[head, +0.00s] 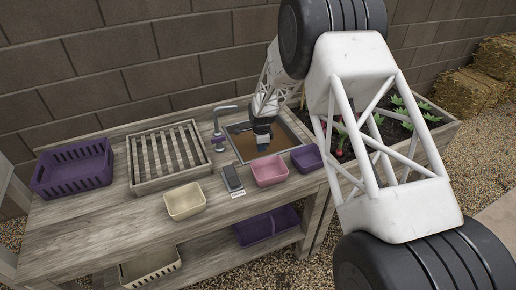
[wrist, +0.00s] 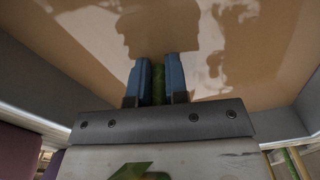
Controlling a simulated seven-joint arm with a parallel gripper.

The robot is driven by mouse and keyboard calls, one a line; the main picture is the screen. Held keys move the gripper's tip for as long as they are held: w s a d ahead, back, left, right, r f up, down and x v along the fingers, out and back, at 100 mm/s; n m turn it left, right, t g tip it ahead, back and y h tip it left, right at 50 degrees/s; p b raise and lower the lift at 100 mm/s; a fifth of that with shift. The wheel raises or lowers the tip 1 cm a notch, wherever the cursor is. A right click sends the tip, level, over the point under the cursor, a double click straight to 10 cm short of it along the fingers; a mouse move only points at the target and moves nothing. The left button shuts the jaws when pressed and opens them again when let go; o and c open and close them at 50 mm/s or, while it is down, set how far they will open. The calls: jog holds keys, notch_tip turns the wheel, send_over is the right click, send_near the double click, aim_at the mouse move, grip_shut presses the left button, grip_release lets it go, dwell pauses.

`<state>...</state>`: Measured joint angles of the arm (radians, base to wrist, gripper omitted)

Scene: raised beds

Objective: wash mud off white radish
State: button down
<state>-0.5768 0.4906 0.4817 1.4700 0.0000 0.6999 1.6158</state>
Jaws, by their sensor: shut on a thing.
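My gripper (head: 263,142) points down into the sink (head: 287,150), over brown, muddy-looking water (head: 246,148). In the wrist view its two blue fingers (wrist: 159,82) are shut on a green stalk (wrist: 158,90), like leaf stems. A bit of green leaf (wrist: 140,171) shows below, at the gripper body. No white root shows in either view; the brown water and my gripper hide what is under the stalk, so I cannot tell how muddy it is. The grey tap (head: 219,128) stands at the sink's left edge, and I see no running water.
A slatted rack (head: 141,187) and a purple crate (head: 72,190) lie left on the wooden bench. Cream (head: 185,203), pink (head: 270,171) and purple (head: 307,158) bins and a dark device (head: 232,178) line the front. A planted bed (head: 402,128) is right, partly behind my arm.

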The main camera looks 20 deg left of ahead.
jog(key=w+d, duration=0.5)
dwell(0.9)
jog(key=shift+s+a, duration=0.1)
jog(key=s+a, duration=0.7)
dwell(1.5)
jog(key=shift+d, duration=0.1)
jog(key=shift+w+d, duration=1.7)
jog(key=shift+w, duration=0.1)
notch_tip(320, 180, up, 17)
dwell(1.8)
